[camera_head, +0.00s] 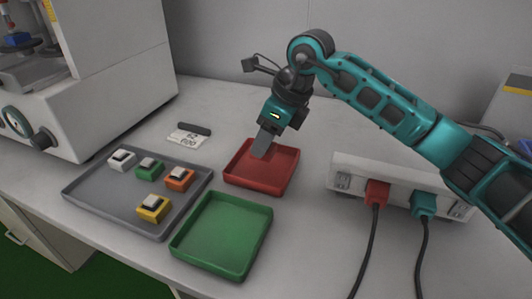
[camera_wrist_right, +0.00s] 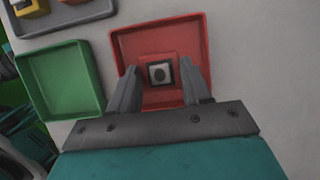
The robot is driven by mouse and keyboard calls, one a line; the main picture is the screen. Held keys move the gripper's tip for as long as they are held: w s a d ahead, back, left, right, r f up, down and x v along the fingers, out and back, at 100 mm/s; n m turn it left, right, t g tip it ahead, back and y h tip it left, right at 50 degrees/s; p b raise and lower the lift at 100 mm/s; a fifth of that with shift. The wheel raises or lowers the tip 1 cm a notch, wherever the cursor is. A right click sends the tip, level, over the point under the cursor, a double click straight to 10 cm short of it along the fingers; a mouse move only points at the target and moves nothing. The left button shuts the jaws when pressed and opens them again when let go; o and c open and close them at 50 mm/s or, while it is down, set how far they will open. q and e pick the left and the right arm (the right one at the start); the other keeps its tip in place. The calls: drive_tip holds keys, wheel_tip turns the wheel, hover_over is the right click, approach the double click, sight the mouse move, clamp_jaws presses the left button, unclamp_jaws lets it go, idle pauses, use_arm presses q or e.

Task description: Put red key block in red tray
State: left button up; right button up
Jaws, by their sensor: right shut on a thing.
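The red tray (camera_head: 283,182) lies on the bench, and it also shows in the wrist view (camera_wrist_right: 190,32). My right gripper (camera_head: 262,150) reaches down over the tray from the right arm. In the wrist view my right gripper (camera_wrist_right: 160,82) has its two fingers on either side of the red key block (camera_wrist_right: 160,72), which has a pale key with a dark centre. The gripper is shut on the block, inside the tray's outline. Whether the block touches the tray floor I cannot tell. In the head view the block is hidden. My left gripper is not in view.
An empty green tray (camera_head: 222,237) is in front of the red one. A grey tray (camera_head: 98,202) at left holds several key blocks. A white box (camera_head: 355,178) with red and teal plugs stands at right. A large machine (camera_head: 110,75) stands at back left.

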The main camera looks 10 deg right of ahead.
sight(266, 153)
wheel_tip(266, 153, down, 3)
drive_tip(key=shift+f+b, duration=0.1)
drive_tip(key=shift+b, duration=0.2)
drive_tip(key=shift+f, duration=0.25)
drive_tip(key=shift+f, duration=0.15)
drive_tip(key=o, duration=1.1)
